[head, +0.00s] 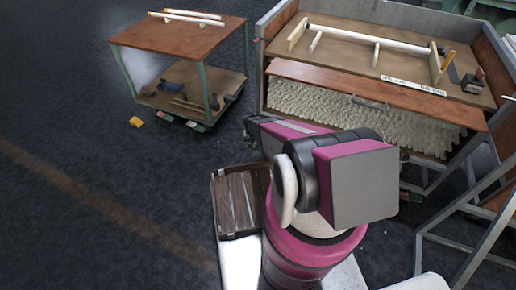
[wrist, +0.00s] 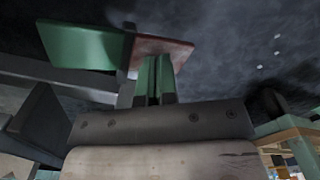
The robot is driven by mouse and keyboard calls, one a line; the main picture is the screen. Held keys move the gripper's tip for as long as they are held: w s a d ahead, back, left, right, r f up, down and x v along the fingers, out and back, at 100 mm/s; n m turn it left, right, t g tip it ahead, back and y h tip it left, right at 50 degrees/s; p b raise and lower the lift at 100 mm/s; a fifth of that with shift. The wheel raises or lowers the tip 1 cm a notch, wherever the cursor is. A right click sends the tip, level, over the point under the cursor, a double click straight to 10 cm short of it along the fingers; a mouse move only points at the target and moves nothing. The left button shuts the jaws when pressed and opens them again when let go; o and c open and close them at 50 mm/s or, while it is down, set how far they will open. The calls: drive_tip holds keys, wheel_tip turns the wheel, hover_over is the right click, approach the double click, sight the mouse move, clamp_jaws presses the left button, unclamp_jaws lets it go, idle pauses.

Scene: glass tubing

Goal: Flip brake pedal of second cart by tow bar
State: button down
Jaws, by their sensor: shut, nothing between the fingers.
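In the wrist view, a flat green pedal plate (wrist: 80,46) and a flat red pedal plate (wrist: 163,50) sit side by side on a grey frame. My gripper (wrist: 155,68) is shut and empty, its fingertips at the lower edge of the red plate; I cannot tell whether they touch. In the head view, my arm reaches toward the left end of the large cart (head: 380,69), and its gripper end is hard to make out there. Which cart the close-up pedals belong to is unclear. No tow bar is clearly visible.
A long tube (head: 365,38) lies on wooden supports on the large cart. Short tubes (head: 193,16) lie on the small cart's top. A yellow object (head: 136,122) is on the dark floor. A metal frame (head: 470,210) stands at right. Floor at left is open.

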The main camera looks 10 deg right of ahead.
drive_tip(key=shift+r, duration=3.55)
